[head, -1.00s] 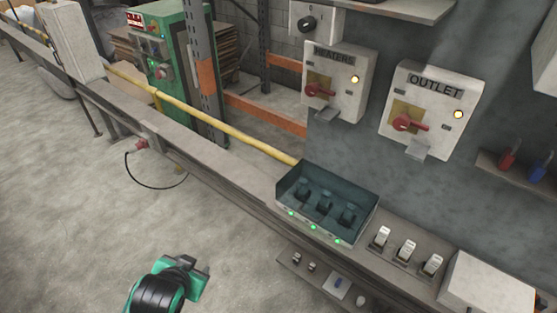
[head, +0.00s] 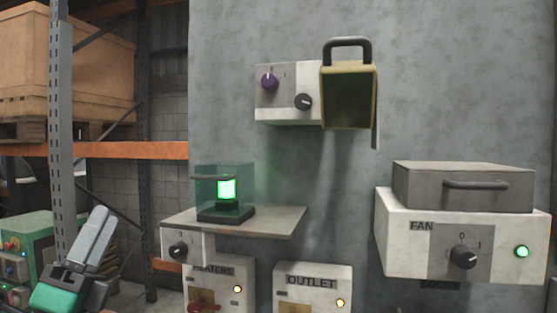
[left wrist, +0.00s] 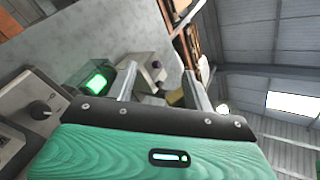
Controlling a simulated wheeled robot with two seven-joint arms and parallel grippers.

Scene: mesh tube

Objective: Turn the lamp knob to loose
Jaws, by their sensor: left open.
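A black knob (head: 178,250) sits on a pale box under the small shelf, below a lit green lamp (head: 228,189) in a clear box. I cannot read a lamp label on it. In the left wrist view the black knob (left wrist: 40,110) is at the left and the green lamp (left wrist: 97,82) is above it. My left gripper (head: 103,212) is raised at the lower left of the head view, left of the knob and touching nothing. It is open and empty, and its fingers (left wrist: 160,70) stand apart in the left wrist view. My right gripper is not in view.
The shelf (head: 275,222) juts out above the knob. HEATERS, OUTLET and FAN boxes (head: 400,250) are around. A rack upright (head: 61,130) stands behind my gripper.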

